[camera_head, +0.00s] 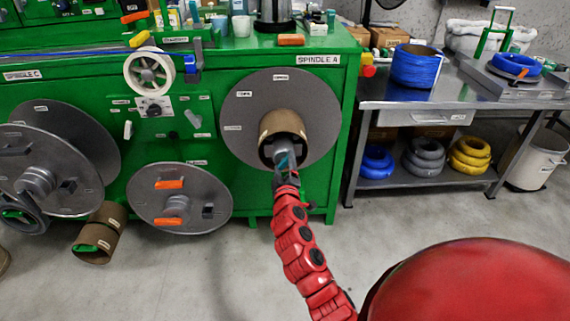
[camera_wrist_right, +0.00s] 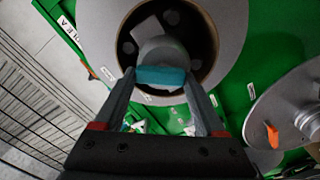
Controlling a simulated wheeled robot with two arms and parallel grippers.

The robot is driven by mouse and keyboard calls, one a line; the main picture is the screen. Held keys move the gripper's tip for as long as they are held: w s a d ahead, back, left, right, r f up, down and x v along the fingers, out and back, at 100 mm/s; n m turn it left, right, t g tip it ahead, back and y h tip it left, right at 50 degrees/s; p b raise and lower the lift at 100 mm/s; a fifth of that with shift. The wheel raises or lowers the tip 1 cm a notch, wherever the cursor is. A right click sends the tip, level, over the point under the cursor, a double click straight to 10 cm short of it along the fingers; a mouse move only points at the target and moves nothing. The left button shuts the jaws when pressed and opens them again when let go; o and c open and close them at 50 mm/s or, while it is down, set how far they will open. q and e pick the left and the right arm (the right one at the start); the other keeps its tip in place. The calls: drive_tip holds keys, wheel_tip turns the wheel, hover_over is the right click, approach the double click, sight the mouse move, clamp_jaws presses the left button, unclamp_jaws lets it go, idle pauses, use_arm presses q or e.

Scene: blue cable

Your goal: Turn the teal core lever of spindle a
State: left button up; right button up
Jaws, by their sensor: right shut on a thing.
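Spindle a (camera_head: 240,125) is a large grey disc on the green cabinet front, under the label "SPINDLE A" (camera_head: 318,60). A brown cardboard core (camera_head: 283,122) sits around its hub. The teal core lever (camera_wrist_right: 161,76) lies across the end of the grey hub (camera_wrist_right: 163,50) inside the core; a bit of teal also shows in the head view. My right gripper (camera_head: 284,163) reaches the hub from the front. In the right wrist view its fingers (camera_wrist_right: 160,84) stand at the two ends of the teal lever, shut on it. My left gripper is out of view.
A steel table (camera_head: 400,98) with blue cable (camera_head: 417,66) stands right of the cabinet.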

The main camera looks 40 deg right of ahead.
drive_tip(key=n, duration=0.2)
drive_tip(key=n+p, duration=0.1)
drive_tip(key=n, duration=0.1)
drive_tip(key=shift+a+n, duration=0.2)
drive_tip(key=shift+n, duration=0.1)
drive_tip(key=shift+w+f+n+p, duration=0.1)
drive_tip(key=shift+n+p, duration=0.25)
drive_tip(key=shift+n, duration=0.95)
drive_tip(key=o, duration=1.3)
drive_tip(key=p+v, duration=0.1)
drive_tip(key=v, duration=1.6)
drive_tip(key=shift+s, duration=0.25)
